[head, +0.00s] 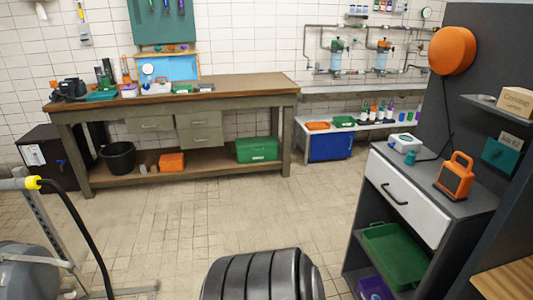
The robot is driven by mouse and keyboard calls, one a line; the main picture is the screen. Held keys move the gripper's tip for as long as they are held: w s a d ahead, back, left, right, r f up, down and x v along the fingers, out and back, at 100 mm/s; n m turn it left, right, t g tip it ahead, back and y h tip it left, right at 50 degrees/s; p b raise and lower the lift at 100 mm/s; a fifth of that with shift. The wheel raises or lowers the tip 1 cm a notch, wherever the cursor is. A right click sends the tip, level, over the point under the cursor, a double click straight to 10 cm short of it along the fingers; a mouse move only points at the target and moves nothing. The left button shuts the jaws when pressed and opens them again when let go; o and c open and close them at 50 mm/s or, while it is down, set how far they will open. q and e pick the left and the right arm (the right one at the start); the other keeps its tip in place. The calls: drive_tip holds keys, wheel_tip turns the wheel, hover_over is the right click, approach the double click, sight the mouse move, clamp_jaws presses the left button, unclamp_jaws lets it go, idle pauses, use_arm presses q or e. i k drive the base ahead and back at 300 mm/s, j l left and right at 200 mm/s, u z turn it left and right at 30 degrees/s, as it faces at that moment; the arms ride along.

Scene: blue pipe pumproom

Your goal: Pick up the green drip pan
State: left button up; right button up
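A green, shallow, open tray (395,256), which looks like the drip pan, sits on the open shelf below the white drawer of the dark cabinet at right. Its near edge juts toward the shelf's front. The cabinet's drawer front (405,198) is above it and its back part is shaded. Neither of my grippers is in the head view.
A purple bin (373,288) is under the green tray. An orange device (454,177) and a white device (404,143) stand on the cabinet top. A workbench (250,83) is at the back left; a hose stand (45,225) is at left.

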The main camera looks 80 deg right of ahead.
sight(401, 261)
drive_tip(key=z, duration=3.9)
drive_tip(key=i+j+z, duration=0.2)
drive_tip(key=j, duration=0.35)
drive_tip(key=i+j+z, duration=0.1)
drive_tip(key=i+j, duration=0.05)
drive_tip(key=j, duration=0.1)
